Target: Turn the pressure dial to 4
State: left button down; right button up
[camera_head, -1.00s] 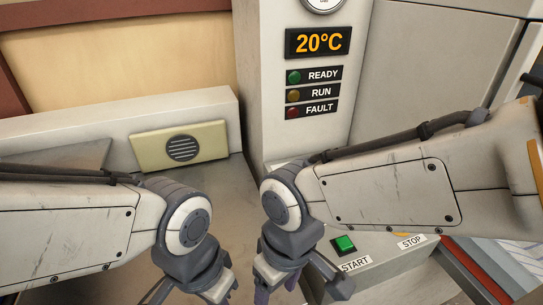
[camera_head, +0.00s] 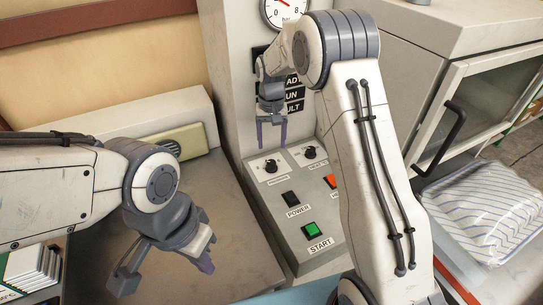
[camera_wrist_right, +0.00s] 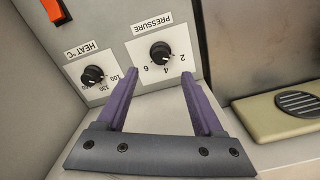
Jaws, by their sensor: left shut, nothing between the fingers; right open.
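The black pressure dial (camera_head: 270,166) is on the sloped control panel, left of the heat dial (camera_head: 310,153). In the right wrist view the pressure dial (camera_wrist_right: 160,52) shows upside down, with marks 2, 4 and 6 beside it; its exact setting is hard to read. My right gripper (camera_head: 271,148) is open and empty, just above the pressure dial and not around it. Its purple fingers (camera_wrist_right: 160,100) point toward the panel in the right wrist view. My left gripper (camera_head: 203,262) is shut and empty, low over the grey surface at left.
A pressure gauge (camera_head: 287,10) with a red needle is on the column above. The power switch (camera_head: 291,198), green START button (camera_head: 310,229) and an orange-red switch (camera_head: 330,181) sit near the dials. A striped pillow bag (camera_head: 490,210) lies at right.

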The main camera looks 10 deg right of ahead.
aim_at(271, 162)
notch_tip(271, 162, down, 8)
jog(key=shift+f+p, duration=0.15)
jog(key=shift+p, duration=0.45)
grip_shut()
